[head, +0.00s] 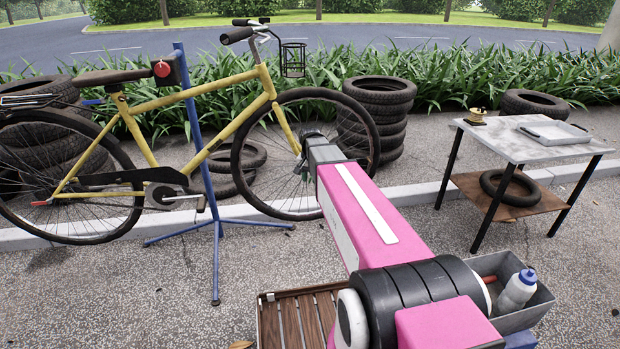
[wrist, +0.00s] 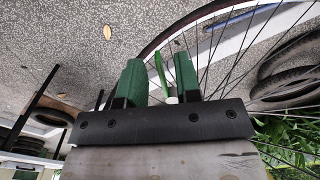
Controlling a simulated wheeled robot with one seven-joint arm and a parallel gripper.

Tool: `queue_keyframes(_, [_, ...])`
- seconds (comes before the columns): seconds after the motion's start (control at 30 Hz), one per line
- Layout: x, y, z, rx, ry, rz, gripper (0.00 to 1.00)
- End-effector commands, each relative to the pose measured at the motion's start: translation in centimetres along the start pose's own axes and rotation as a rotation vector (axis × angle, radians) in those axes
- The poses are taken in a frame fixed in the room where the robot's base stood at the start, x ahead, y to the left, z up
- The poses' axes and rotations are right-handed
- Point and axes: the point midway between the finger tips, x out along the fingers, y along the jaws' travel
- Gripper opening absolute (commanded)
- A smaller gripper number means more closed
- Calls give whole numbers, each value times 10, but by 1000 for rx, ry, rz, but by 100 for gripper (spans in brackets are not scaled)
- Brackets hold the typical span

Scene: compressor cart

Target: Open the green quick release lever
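The green quick release lever (wrist: 160,72) shows in the wrist view as a thin, light green bar with a pale end near the wheel's spokes. My gripper (wrist: 159,75) has two dark green fingers, one on each side of the lever, with a gap between them; it is open and I see no firm contact. In the head view my arm reaches to the front wheel (head: 337,97) of the yellow bicycle (head: 215,98), near its hub.
A blue repair stand (head: 213,240) holds the bicycle, its legs spread on the pavement. Stacked tyres (head: 380,100) stand behind the wheel. A table (head: 520,140) with a tray stands at right. A grey bin (head: 515,310) with a bottle (head: 517,290) and a slatted wooden top (head: 298,318) are close in front.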

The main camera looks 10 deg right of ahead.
Motion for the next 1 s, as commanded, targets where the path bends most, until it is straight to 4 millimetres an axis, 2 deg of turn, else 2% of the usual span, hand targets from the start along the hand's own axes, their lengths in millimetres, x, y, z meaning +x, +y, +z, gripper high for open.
queue_keyframes(0.03, [0,0,0,0,0,0,31])
queue_keyframes(0.07, [0,0,0,0,0,0,24])
queue_keyframes(0.13, [0,0,0,0,0,0,2])
queue_keyframes(0.17, [0,0,0,0,0,0,0])
queue_keyframes(0.57, [0,3,0,-43,0,0,0])
queue_keyframes(1.0, [0,17,-5,-330,-1,0,0])
